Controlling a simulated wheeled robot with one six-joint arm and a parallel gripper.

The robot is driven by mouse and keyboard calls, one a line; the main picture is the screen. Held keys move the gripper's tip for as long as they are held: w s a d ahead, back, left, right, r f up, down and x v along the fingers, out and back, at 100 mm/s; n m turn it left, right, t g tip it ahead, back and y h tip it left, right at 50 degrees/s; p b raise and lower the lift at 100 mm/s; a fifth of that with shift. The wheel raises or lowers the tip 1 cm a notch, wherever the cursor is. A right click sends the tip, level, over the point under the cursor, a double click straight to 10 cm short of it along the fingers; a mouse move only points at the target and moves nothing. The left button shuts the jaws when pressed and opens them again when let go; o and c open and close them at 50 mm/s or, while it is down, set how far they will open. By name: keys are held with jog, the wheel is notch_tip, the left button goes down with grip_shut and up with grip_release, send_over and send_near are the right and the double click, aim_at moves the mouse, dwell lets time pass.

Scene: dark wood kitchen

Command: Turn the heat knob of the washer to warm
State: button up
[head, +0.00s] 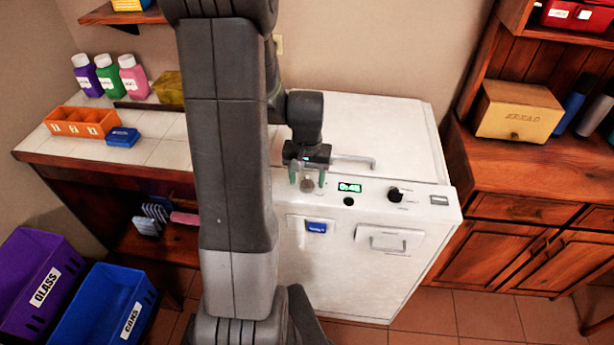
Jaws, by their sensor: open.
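The white washer (345,260) stands in the middle, its control panel along the front top edge. My gripper (307,180) points down over the left part of the panel. Its two green-tipped fingers are open, one on each side of a small greyish-brown knob (307,186). I cannot tell whether they touch it. To the right are a lit green display (349,187), a small black button (348,201) and a black knob (396,195) with tiny marks around it. The labels are too small to read, so which knob sets heat is unclear.
My arm hides part of the washer's left side. A tiled counter (155,125) with bottles and an orange tray (82,122) is on the left. Purple (35,270) and blue (110,300) bins stand below. A wooden cabinet (530,230) stands right.

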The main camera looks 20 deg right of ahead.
jog(key=c, duration=1)
jog(key=m+b, duration=0.2)
jog(key=m, duration=0.3)
jog(key=shift+m, duration=0.3)
jog(key=m+b, duration=0.1)
jog(key=m, duration=0.4)
jog(key=shift+m, duration=0.7)
jog(key=o, duration=1)
